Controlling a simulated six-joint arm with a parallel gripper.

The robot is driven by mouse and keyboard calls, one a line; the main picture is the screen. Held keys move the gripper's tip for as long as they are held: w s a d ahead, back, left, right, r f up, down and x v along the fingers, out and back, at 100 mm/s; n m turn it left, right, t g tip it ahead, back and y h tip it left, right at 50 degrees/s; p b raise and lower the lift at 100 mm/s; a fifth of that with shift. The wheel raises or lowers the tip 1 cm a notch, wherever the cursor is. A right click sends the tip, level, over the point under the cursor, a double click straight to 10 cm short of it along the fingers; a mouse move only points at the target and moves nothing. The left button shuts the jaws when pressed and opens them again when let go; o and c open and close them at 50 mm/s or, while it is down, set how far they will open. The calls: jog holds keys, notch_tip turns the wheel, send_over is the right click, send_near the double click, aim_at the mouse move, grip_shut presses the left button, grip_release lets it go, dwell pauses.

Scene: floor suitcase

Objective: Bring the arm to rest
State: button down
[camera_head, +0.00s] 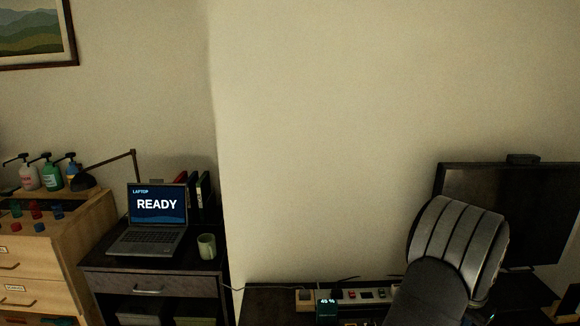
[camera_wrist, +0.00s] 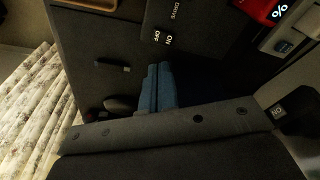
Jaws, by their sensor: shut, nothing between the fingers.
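My gripper (camera_wrist: 158,68) shows in the wrist view as two blue fingers side by side, shut with nothing between them. It is over a dark surface with labels reading DRIVE, ON and OFF; whether it touches that surface I cannot tell. In the head view my arm (camera_head: 455,245) rises at the lower right, in front of the dark desk and the screen. My gripper does not show in the head view.
A dark desk (camera_head: 262,302) carries a strip of small devices (camera_head: 365,295) and a screen (camera_head: 525,205). An open laptop (camera_head: 157,215) and a mug (camera_head: 206,246) stand on a dark cabinet. Bottles (camera_head: 51,176) stand at the left. A red device (camera_wrist: 263,10) is at the wrist view's upper right.

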notch_tip(320, 180, down, 7)
jog(key=shift+f, duration=0.1)
jog(key=shift+r, duration=0.2)
dwell(0.4)
notch_tip(320, 180, up, 15)
jog(key=s+n+t+y, duration=0.1)
jog(key=s+n, duration=0.1)
jog(key=n, duration=0.8)
jog(key=shift+s+r, duration=0.15)
jog(key=shift+s, duration=0.15)
dwell(0.8)
